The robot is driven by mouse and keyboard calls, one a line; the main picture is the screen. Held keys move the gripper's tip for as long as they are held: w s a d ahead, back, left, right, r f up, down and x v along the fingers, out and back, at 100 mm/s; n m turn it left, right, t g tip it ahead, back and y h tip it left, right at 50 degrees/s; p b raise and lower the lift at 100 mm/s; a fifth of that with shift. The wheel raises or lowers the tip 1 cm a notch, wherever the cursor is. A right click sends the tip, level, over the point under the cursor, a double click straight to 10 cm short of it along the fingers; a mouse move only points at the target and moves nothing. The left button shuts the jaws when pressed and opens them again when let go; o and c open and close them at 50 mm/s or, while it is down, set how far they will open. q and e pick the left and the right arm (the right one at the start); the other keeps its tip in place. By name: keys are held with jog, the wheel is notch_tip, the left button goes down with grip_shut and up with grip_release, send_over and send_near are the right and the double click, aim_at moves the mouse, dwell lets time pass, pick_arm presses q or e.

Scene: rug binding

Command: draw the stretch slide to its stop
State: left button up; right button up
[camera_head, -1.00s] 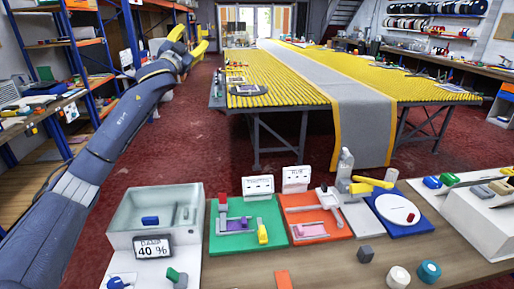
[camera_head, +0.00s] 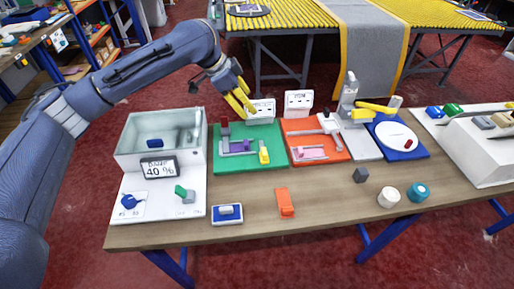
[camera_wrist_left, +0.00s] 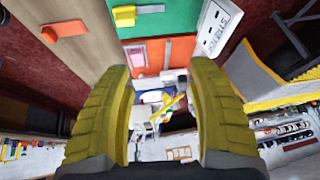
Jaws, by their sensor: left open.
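A green board (camera_head: 221,166) carries a purple piece (camera_head: 237,146) in a grey frame, a dark red block (camera_head: 224,128) and a yellow handle (camera_head: 264,155). Beside it an orange board (camera_head: 295,156) carries a pink piece (camera_head: 311,152) and a grey bracket (camera_head: 327,123). I cannot tell from labels which part is the stretch slide. My left gripper (camera_head: 244,101) is open and empty above the back of the green board. In the left wrist view its yellow fingers (camera_wrist_left: 162,70) are spread, with the green board (camera_wrist_left: 180,14) and orange board (camera_wrist_left: 155,55) beyond. My right gripper is not seen.
A grey-white bin (camera_head: 128,155) with a 40 % display (camera_head: 159,167) stands left. White signs (camera_head: 298,101) stand behind the boards. Small blocks lie in front on the wooden bench (camera_head: 250,228).

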pick_arm(q)
jog(key=s+f+g, duration=0.2)
jog(key=s, duration=0.2)
send_near(264, 151)
jog(key=shift+m+y, duration=0.4)
jog(key=x, duration=1)
jog(key=shift+d, duration=0.35)
jog(key=shift+c, duration=0.5)
